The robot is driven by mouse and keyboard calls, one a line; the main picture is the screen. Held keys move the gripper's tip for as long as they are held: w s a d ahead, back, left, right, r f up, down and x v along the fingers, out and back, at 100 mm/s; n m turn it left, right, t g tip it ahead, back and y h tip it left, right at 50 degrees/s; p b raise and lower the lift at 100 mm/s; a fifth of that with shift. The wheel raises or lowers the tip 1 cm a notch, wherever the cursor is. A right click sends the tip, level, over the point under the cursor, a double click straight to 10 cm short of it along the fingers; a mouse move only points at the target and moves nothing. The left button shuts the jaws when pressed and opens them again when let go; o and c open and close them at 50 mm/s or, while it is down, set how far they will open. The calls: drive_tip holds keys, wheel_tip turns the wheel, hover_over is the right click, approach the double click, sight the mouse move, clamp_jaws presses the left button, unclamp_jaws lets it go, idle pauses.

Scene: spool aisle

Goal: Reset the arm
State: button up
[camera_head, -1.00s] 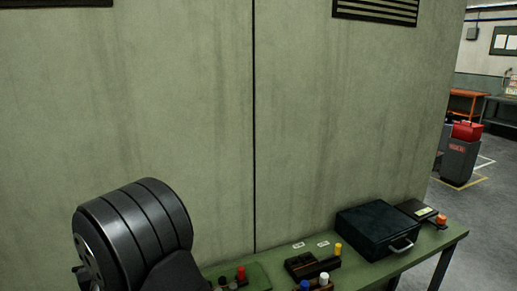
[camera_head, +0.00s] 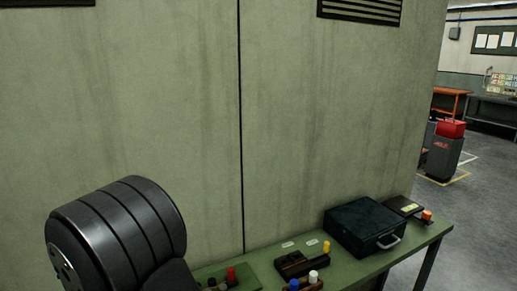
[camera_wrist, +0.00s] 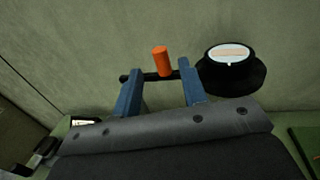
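My gripper (camera_wrist: 160,78) shows in the wrist view with its two blue fingers spread apart. An orange cylinder (camera_wrist: 161,61) appears beyond and between the fingertips, with a gap on both sides, by a dark bar. Nothing is seen clamped between the fingers. In the head view, a thick dark ribbed part of my arm (camera_head: 120,235) fills the lower left; the gripper itself is out of that view.
A green table (camera_head: 405,255) runs along the wall. It holds a black case (camera_head: 365,227), a dark holder (camera_head: 293,265) by yellow, blue and white cylinders, and a red cylinder (camera_head: 231,274). A round black object (camera_wrist: 232,72) shows in the wrist view. Open floor lies right.

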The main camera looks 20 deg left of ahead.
drive_tip(key=v, duration=1.1)
drive_tip(key=x, duration=1.8)
drive_tip(key=shift+s+d+m+t+h, duration=0.15)
drive_tip(key=shift+s+m+t+h, duration=0.15)
drive_tip(key=shift+t, duration=0.1)
drive_tip(key=s+d+m+t+h, duration=0.3)
drive_tip(key=s+m+t+h, duration=0.3)
drive_tip(key=s+h, duration=0.3)
drive_tip(key=s+m, duration=0.1)
drive_tip(key=s, duration=0.2)
drive_tip(key=shift+d+t, duration=0.3)
drive_tip(key=shift+d, duration=0.1)
